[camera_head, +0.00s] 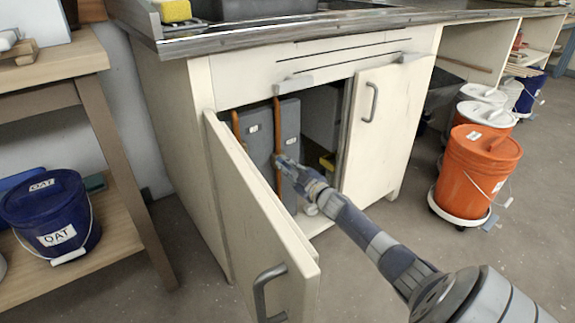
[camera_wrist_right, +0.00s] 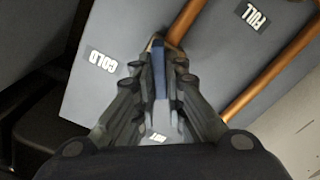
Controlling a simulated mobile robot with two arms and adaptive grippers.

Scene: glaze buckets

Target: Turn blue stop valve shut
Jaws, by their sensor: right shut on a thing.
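The blue stop valve's handle (camera_wrist_right: 159,72) shows in the right wrist view as a narrow blue bar between my fingers, close to a copper pipe. My right gripper (camera_wrist_right: 166,62) is closed on it, with a finger on each side. In the head view my right gripper (camera_head: 281,162) reaches into the open sink cabinet, at the right-hand copper pipe (camera_head: 277,120). The valve itself cannot be made out there, hidden by the gripper. A COLD label (camera_wrist_right: 101,61) is left of the fingers and a FULL label (camera_wrist_right: 253,16) is at the upper right. My left gripper is out of view.
The left cabinet door (camera_head: 255,215) stands open towards me, left of my arm. The right door (camera_head: 382,125) flanks the opening. A second copper pipe (camera_head: 236,128) runs at the left inside. Orange bucket (camera_head: 478,170) stands right; blue OAT bucket (camera_head: 50,212) is on the left shelf.

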